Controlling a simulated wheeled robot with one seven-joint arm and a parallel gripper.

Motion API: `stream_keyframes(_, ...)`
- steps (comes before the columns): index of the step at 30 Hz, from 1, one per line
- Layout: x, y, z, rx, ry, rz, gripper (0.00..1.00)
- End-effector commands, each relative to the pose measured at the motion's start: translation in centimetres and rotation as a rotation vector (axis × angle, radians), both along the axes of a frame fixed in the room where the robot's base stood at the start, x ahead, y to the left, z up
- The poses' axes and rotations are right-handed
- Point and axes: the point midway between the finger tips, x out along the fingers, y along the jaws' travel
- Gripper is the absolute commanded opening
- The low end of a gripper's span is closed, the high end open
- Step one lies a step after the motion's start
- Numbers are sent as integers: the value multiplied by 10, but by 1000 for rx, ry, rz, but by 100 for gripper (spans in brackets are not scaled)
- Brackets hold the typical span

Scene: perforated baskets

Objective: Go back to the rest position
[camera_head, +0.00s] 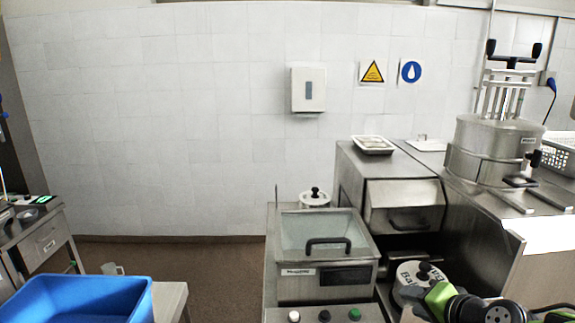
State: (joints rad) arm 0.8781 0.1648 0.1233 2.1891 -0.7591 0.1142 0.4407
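A black and green part of my arm (468,304) shows at the bottom right edge. It is beside a white round lid with a black knob (418,278), and I cannot tell whether the two touch. I cannot make out the gripper's fingertips, so its opening and anything in it cannot be seen. A white perforated basket (560,150) stands on the steel counter at the far right, partly cut off by the picture edge.
A steel machine with a glass lid (325,240) stands in the lower middle. A steel pot press (495,145) stands on the right counter. A white tray (373,144) lies on a steel cabinet. A blue bin (80,300) is at lower left. Floor between is open.

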Motion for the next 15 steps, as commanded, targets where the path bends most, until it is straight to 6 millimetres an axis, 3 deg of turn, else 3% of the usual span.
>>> stream_keyframes(1, -8, 22, 4, -73, 30, 61, 39)
stream_keyframes(5, -48, 71, 9, -297, 129, 222, 39)
stream_keyframes(9, -125, 112, 18, -566, 228, 407, 39)
stream_keyframes(12, -181, 120, 19, -692, 273, 501, 39)
stream_keyframes(15, -218, 118, 16, -751, 299, 559, 39)
